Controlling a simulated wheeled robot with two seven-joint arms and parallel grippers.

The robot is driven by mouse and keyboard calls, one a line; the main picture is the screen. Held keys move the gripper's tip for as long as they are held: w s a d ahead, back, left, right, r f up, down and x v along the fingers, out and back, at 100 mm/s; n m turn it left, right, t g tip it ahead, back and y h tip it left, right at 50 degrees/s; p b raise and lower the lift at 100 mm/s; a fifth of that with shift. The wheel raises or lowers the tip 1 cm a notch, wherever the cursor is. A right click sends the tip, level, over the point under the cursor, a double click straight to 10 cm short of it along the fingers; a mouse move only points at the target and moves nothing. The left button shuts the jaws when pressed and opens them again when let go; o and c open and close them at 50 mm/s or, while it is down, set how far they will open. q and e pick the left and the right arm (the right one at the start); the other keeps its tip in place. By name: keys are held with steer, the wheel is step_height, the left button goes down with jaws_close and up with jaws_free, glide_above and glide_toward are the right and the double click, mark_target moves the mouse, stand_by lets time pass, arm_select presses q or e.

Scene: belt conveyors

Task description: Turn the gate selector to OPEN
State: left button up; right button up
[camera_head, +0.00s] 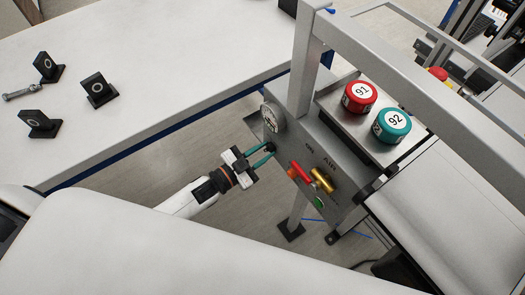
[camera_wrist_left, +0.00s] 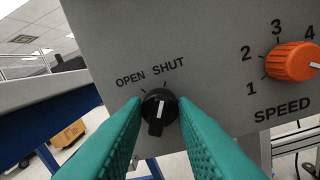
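The gate selector (camera_wrist_left: 157,113) is a black knob with a white mark, below the printed words OPEN and SHUT on a grey panel. The mark's upper end appears to point toward SHUT. My left gripper (camera_wrist_left: 160,108) has its two green fingers apart, one on each side of the knob. I cannot tell whether they touch it. In the head view my left gripper (camera_head: 267,153) reaches the panel's left part, and the fingertips hide much of the selector. My right gripper is not in view.
An orange SPEED knob (camera_wrist_left: 292,62) is right of the selector. The panel (camera_head: 290,150) also bears a gauge (camera_head: 272,117), a red lever (camera_head: 301,172) and a brass fitting (camera_head: 322,180). Red (camera_head: 360,98) and teal (camera_head: 391,127) canisters stand above. A conveyor (camera_head: 450,205) is at right.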

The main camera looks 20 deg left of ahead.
arm_select(q)
steer(key=shift+c, duration=0.3)
steer(key=shift+r+n+p, duration=0.1)
steer(key=shift+n+p, duration=0.45)
steer(key=shift+n, duration=0.25)
steer(key=n+p, duration=0.1)
steer(key=n, duration=0.2)
steer(key=shift+g+p, duration=0.3)
steer(key=shift+p, duration=0.05)
steer(key=n, duration=0.3)
steer(key=shift+n+p, duration=0.3)
steer(key=shift+p, duration=0.1)
steer(key=shift+a+n, duration=0.1)
steer(key=shift+n, duration=1.5)
steer(key=o, duration=1)
